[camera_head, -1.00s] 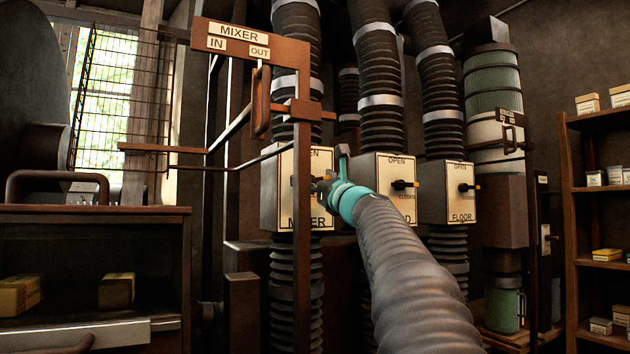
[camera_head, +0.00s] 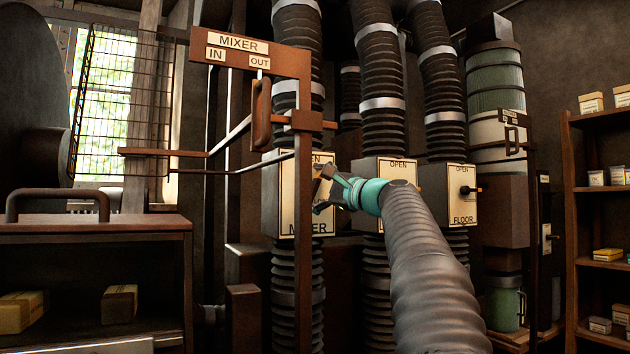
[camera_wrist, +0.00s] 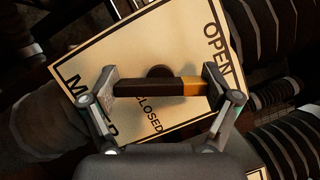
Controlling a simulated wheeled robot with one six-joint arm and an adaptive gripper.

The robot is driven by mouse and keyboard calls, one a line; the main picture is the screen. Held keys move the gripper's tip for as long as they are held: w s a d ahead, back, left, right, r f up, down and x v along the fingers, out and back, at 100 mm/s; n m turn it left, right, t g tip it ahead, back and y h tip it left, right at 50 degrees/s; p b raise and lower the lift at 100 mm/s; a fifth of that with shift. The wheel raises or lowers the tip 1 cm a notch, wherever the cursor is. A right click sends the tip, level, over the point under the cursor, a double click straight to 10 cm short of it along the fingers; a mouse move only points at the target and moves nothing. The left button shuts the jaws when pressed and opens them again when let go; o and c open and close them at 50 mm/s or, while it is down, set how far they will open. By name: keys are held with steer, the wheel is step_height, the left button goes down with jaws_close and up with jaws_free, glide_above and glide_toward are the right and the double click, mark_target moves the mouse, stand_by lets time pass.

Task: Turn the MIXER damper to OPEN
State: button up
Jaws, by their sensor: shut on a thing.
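The MIXER damper panel (camera_head: 288,205) is a cream plate on a box at centre, partly behind a brown post. It also fills the middle of the wrist view (camera_wrist: 140,50), tilted, with OPEN at upper right and CLOSED below the handle. The damper handle (camera_wrist: 140,88) is a dark bar with an orange tip (camera_wrist: 194,87). The tip points between OPEN and CLOSED, nearer OPEN. My gripper (camera_wrist: 160,85) is shut on the handle, one finger at each end of the bar. In the head view my gripper (camera_head: 324,190) is in front of the panel and hides the handle.
A brown frame (camera_head: 300,130) with a MIXER IN/OUT sign stands in front of the panel's left part. A second damper box (camera_head: 397,170) and the FLOOR box (camera_head: 461,205) are to the right. A brown cabinet (camera_head: 100,222) is at left, shelves (camera_head: 572,200) at right.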

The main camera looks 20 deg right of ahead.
steer(key=n+g+p, duration=0.1)
steer(key=n+p, duration=0.1)
steer(key=n, duration=0.2)
steer(key=shift+n+g, duration=0.4)
steer(key=shift+f, duration=0.1)
steer(key=o, duration=0.9)
steer(key=v, duration=1.2)
steer(key=shift+a, duration=0.1)
